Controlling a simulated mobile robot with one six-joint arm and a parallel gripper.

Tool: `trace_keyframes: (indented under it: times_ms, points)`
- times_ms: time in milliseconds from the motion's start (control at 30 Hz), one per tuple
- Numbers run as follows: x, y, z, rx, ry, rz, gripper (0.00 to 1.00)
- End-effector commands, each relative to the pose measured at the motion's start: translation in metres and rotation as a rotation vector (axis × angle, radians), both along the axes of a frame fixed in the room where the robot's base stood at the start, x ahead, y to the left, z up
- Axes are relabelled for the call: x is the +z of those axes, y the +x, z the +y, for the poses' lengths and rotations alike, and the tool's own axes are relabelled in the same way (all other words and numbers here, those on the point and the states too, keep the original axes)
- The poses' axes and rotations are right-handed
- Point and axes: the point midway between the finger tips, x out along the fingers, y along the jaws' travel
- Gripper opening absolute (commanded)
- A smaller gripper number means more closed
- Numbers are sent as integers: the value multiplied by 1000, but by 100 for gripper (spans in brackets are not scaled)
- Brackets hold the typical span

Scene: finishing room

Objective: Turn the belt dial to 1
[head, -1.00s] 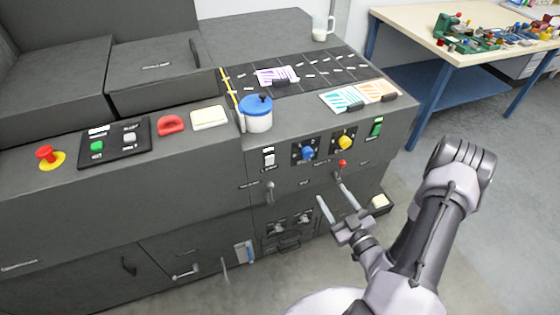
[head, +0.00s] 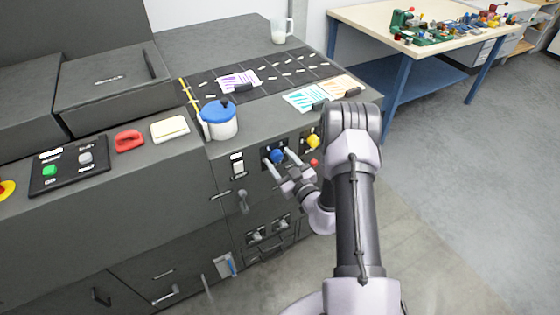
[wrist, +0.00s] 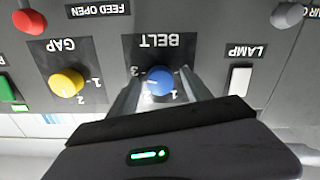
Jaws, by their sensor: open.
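The blue belt dial (head: 277,156) is on the front panel of the dark machine. In the wrist view the dial (wrist: 160,80) sits upside down under the BELT label, with numbers around it. A small pale mark shows on the dial's left side, but I cannot tell for sure which number it points at. My gripper (head: 276,157) is open, its two fingers reaching up to the panel on either side of the dial. In the wrist view the fingers (wrist: 160,84) flank the dial, with gaps visible.
The yellow gap dial (wrist: 66,83) is left of the belt dial in the wrist view, the white lamp switch (wrist: 240,80) right. A red knob (head: 314,163) is near my gripper. A blue-lidded pot (head: 219,121) stands on the ledge above.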

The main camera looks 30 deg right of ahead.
Motion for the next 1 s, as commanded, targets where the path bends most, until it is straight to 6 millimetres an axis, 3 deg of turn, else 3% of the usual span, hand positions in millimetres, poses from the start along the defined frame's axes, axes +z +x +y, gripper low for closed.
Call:
trace_keyframes:
  times_ms: [100,400,733,1000]
  points:
    - [0,0,0,0,0,0,58]
    - [0,0,0,1,-1,0,0]
    - [1,-1,0,1,-51,-1,0]
    - [1,-1,0,1,-239,-6,0]
